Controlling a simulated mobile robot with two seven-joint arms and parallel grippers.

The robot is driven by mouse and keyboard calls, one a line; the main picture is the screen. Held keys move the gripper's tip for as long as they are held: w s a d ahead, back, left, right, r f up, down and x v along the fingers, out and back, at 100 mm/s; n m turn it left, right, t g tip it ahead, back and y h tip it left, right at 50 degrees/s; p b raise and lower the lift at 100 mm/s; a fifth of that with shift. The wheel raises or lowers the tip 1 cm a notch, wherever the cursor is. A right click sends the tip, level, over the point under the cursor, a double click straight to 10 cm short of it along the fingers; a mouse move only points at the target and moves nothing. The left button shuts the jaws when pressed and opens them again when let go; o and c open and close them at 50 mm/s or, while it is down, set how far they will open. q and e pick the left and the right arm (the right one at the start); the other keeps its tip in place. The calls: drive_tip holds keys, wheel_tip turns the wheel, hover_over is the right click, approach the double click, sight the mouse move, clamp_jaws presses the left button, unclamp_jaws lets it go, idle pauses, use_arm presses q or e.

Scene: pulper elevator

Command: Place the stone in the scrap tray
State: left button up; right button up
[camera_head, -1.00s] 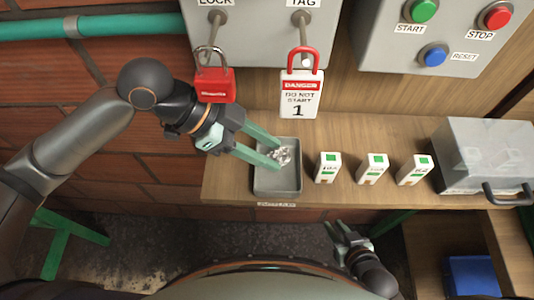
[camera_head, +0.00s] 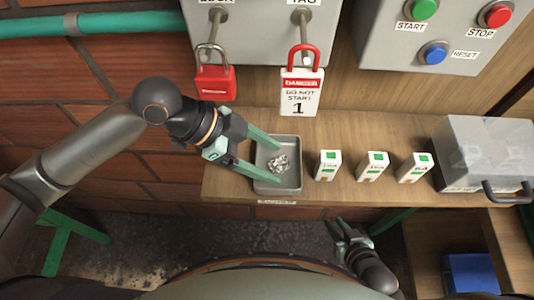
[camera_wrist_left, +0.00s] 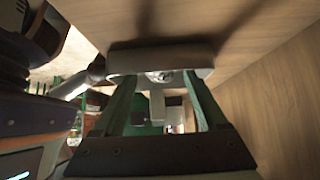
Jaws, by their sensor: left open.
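The stone (camera_head: 279,163), a small light-grey speckled lump, is at the grey scrap tray (camera_head: 291,186) in the head view. My left gripper (camera_head: 280,164) is open over the tray, with its two green fingers apart on either side of the stone. In the left wrist view the stone (camera_wrist_left: 160,76) shows beyond the fingers, against the tray (camera_wrist_left: 190,57). Whether it touches the tray floor is hard to tell. My right gripper (camera_head: 338,223) is low at the bottom, away from the tray; its jaw opening is unclear.
Several small white boxes with green marks, one of them here (camera_head: 328,165), stand right of the tray. A grey case (camera_head: 485,155) is at the far right of the wooden shelf. A red padlock (camera_head: 214,82) and a danger tag (camera_head: 300,92) hang behind.

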use_arm(q)
drive_tip(key=v, duration=1.2)
